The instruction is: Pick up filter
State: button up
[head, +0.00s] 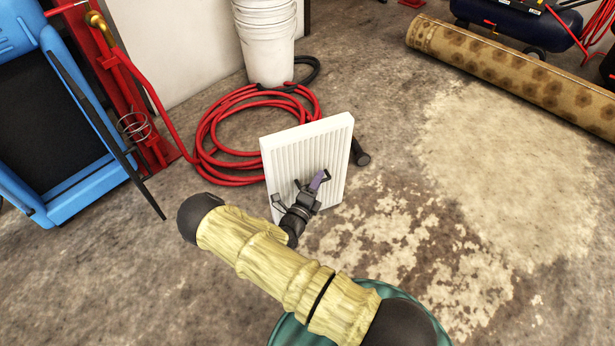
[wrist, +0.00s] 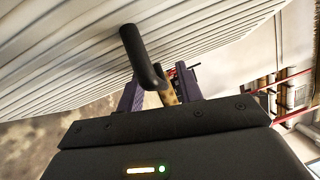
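The filter (head: 310,150) is a white, ribbed, upright panel on the concrete floor in the middle of the head view. Its ribbed face also fills the upper left of the wrist view (wrist: 60,55). My gripper (head: 320,180) is in front of this face, close to it. In the wrist view its two purple fingers (wrist: 160,88) are apart. A dark bent bar (wrist: 145,55) runs from near the ribbed face to between them, with a gap visible beside it. I cannot tell whether either finger touches the bar. My arm hides the filter's lower front.
A coiled red hose (head: 215,140) lies behind and left of the filter, by white stacked buckets (head: 265,40). A blue machine (head: 60,180) stands at left. A rolled rug (head: 510,75) lies at upper right. The floor right of the filter is clear.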

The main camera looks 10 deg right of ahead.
grip_shut()
jog(key=shift+a, duration=0.1)
jog(key=shift+r, duration=0.1)
jog(key=p, duration=0.7)
send_near(326, 146)
jog(key=x, duration=0.4)
jog(key=shift+w, duration=0.2)
